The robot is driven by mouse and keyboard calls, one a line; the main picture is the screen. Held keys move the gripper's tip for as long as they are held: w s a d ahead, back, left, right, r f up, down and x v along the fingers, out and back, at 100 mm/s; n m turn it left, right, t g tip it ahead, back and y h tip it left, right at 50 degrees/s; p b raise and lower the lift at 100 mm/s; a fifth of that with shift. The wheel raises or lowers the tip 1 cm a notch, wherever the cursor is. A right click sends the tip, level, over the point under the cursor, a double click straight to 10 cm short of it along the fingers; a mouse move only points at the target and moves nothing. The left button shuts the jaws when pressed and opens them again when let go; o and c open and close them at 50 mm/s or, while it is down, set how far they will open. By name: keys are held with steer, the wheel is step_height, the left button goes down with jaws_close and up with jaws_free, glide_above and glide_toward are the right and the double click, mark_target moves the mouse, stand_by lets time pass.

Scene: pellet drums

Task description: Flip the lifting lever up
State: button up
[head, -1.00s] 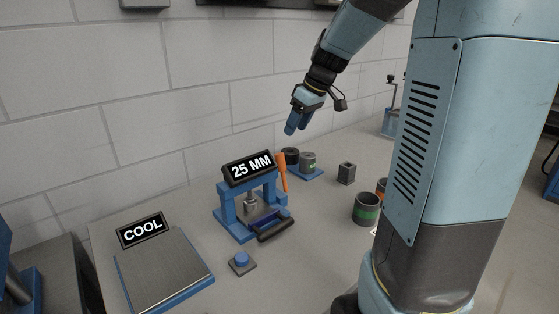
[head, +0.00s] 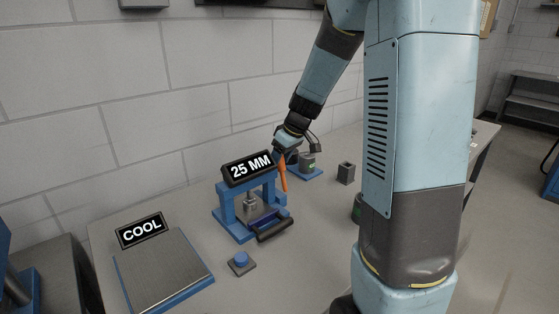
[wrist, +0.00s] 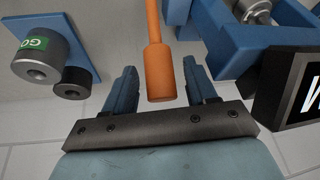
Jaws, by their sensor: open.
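My gripper (head: 281,150) is just above and behind the lever's upper part. In the wrist view, the orange handle (wrist: 160,78) lies between the two open blue fingers (wrist: 161,72), with a gap on both sides. The fingers do not appear closed on it. The press carries a "25 MM" sign (head: 249,168) on top and a black front handle (head: 275,229).
Behind the lever, small cylinders (head: 308,161) stand on a blue plate. A dark square block (head: 346,173) stands to the right. The wall runs close behind the table.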

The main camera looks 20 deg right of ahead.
steer(key=shift+f, duration=0.1)
jaws_close()
stand_by(0.6)
